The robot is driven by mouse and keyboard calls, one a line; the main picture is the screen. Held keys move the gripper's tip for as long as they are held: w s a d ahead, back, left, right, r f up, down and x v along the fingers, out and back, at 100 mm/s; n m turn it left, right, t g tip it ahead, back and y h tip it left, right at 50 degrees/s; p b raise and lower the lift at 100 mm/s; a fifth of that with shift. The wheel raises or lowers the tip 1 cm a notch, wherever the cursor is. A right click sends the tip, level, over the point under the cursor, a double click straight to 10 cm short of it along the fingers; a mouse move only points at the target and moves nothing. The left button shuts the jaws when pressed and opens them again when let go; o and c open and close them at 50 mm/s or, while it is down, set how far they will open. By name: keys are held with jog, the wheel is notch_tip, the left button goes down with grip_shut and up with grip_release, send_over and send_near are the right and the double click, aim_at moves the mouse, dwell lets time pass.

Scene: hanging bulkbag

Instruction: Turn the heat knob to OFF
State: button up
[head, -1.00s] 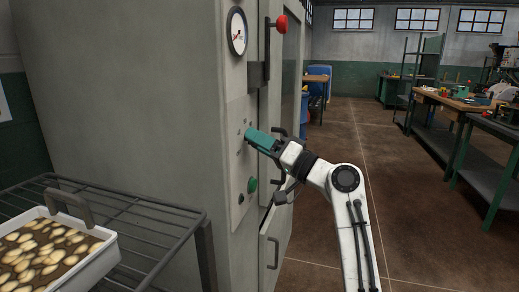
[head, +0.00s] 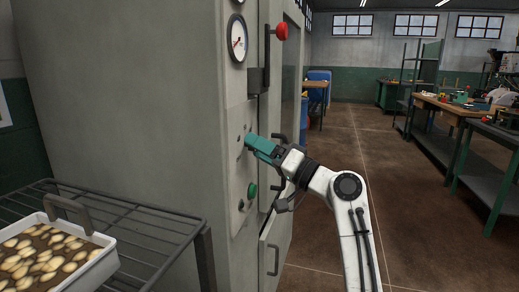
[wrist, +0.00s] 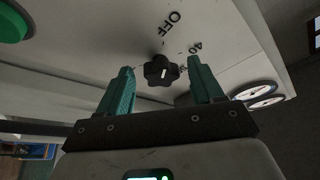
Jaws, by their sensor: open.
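The heat knob (wrist: 161,71) is a black lobed knob on the pale panel, with a small white mark on its face. The OFF label (wrist: 172,22) is beyond it in the wrist view, with number marks to the right. My gripper (wrist: 162,82) is open, with one teal finger on each side of the knob and visible gaps between. I cannot tell how far the fingertips are from the panel. In the head view, my gripper (head: 252,140) reaches the panel from the right and hides the knob.
A green button (head: 252,190) sits below my gripper on the panel, and a red knob (head: 281,31) and a dial gauge (head: 237,38) are above. A wire rack (head: 150,222) with a tray (head: 105,262) stands at left.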

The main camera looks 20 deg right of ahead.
jog(key=v, duration=1)
jog(key=shift+s+p, duration=0.15)
jog(key=shift+p, duration=0.3)
jog(key=shift+d+f, duration=0.1)
jog(key=shift+d, duration=0.05)
